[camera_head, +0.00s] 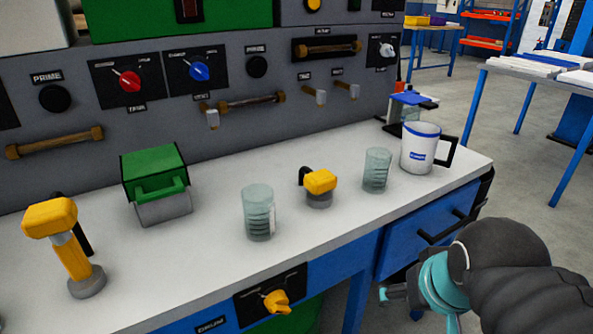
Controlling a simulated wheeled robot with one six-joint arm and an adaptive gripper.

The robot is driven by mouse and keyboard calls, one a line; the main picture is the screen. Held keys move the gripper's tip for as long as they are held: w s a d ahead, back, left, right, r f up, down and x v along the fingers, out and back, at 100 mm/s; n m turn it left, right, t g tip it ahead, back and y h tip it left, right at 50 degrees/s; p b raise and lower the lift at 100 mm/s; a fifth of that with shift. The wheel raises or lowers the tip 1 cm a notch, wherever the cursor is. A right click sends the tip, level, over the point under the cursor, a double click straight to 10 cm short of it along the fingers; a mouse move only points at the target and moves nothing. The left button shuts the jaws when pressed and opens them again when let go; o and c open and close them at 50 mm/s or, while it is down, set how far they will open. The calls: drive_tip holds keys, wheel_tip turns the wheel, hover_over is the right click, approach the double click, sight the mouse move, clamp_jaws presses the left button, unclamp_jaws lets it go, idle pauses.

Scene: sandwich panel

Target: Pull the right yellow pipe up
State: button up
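The right yellow pipe (320,181) is a short yellow head on a round grey base, low on the white worktop, with a black part at its left. The left yellow pipe (70,255) stands taller, its yellow shaft showing above a grey base. My gripper (420,309) is at the lower right, in front of the bench and below the worktop, well apart from the right pipe. Its two finger parts appear spread with nothing between them. The lower finger is partly cut off by the picture edge.
Glass beakers stand left (258,212) and right (376,170) of the right pipe. A white mug (421,148) stands farther right. A green-lidded box (157,186) is at the left. Behind rises a grey panel (222,130) with knobs and handles. Blue drawers (415,235) are below.

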drive_tip(key=w+a+r+n+y+b, duration=0.1)
drive_tip(key=w+a+r+n+b, duration=0.3)
drive_tip(key=w+r, duration=0.7)
drive_tip(key=n+g+y+b, duration=0.1)
drive_tip(key=n+g+b, duration=0.1)
drive_tip(key=n+b, duration=0.1)
approach(321, 174)
drive_tip(key=shift+y, duration=0.3)
drive_tip(key=b+x, duration=0.1)
drive_tip(key=x, duration=0.4)
drive_tip(key=b+x, duration=0.2)
drive_tip(key=x, duration=0.3)
drive_tip(key=shift+d+f, duration=0.2)
drive_tip(key=shift+c, duration=0.2)
clamp_jaws()
wheel_tip(321, 174, up, 9)
drive_tip(key=p, duration=0.7)
drive_tip(key=shift+w+r+p, duration=0.1)
drive_tip(key=shift+p, duration=0.3)
drive_tip(key=shift+r, duration=0.1)
